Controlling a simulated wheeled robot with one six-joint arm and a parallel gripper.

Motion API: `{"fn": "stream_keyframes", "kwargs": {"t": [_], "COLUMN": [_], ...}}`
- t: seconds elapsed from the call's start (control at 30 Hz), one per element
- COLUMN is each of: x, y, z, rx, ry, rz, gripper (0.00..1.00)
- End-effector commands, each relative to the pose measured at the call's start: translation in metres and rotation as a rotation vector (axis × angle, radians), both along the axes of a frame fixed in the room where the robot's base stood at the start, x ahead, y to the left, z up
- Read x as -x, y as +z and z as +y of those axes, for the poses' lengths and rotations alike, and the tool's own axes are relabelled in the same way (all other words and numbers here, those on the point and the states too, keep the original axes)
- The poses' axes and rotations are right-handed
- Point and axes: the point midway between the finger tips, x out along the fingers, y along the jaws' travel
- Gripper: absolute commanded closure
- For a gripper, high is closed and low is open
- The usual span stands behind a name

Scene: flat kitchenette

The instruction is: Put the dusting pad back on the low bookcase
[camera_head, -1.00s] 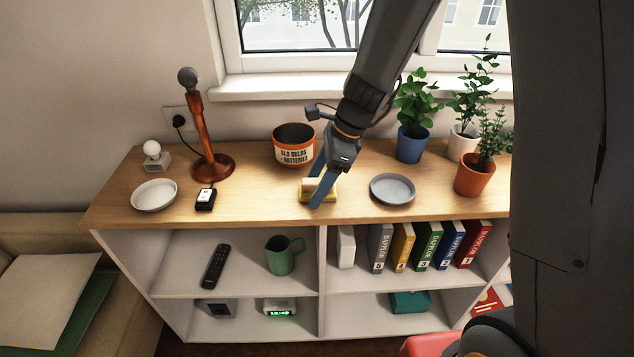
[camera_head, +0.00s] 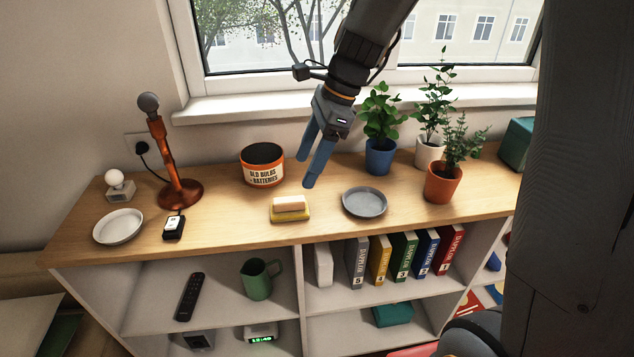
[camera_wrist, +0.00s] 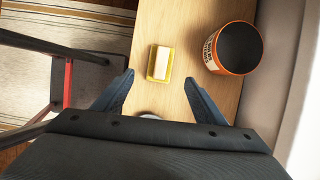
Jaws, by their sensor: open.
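The dusting pad (camera_head: 290,208), yellow with a pale block on top, lies on the wooden top of the low bookcase (camera_head: 235,226), near its front edge. It stands between the orange bin and the grey dish. My gripper (camera_head: 307,172) is open and empty, raised above the bookcase top, just behind and above the pad. In the wrist view the pad (camera_wrist: 160,63) lies beyond the two spread fingertips (camera_wrist: 160,82), with nothing between them. The pad is apart from the fingers.
An orange bin (camera_head: 263,173) labelled for old bulbs and batteries stands behind the pad. A grey dish (camera_head: 365,202) and potted plants (camera_head: 443,182) are to the right. A red-brown lamp (camera_head: 172,160), white bowl (camera_head: 118,226) and small black device (camera_head: 174,228) are to the left.

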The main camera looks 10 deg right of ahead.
Motion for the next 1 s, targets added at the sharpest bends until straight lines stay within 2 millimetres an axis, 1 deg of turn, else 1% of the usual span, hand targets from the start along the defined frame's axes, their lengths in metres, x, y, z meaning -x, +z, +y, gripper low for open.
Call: {"fn": "stream_keyframes", "kwargs": {"t": [0.07, 0.17, 0.27, 0.3, 0.4, 0.5, 0.6, 0.73, 1.0], "x": [0.011, 0.035, 0.064, 0.076, 0.103, 0.124, 0.139, 0.147, 0.147], "y": [-0.006, -0.020, -0.037, -0.043, -0.056, -0.066, -0.071, -0.075, -0.075], "z": [-0.008, -0.026, -0.049, -0.057, -0.076, -0.089, -0.097, -0.102, -0.102], "rx": [0.032, 0.102, 0.187, 0.219, 0.282, 0.322, 0.344, 0.355, 0.355], "ry": [0.083, 0.289, 0.579, 0.703, 0.999, 1.250, 1.426, 1.538, 1.555], "rz": [-0.029, -0.095, -0.172, -0.200, -0.256, -0.295, -0.320, -0.334, -0.336], "gripper": [0.35, 0.35, 0.35, 0.35, 0.35, 0.35, 0.35, 0.35, 0.35]}}
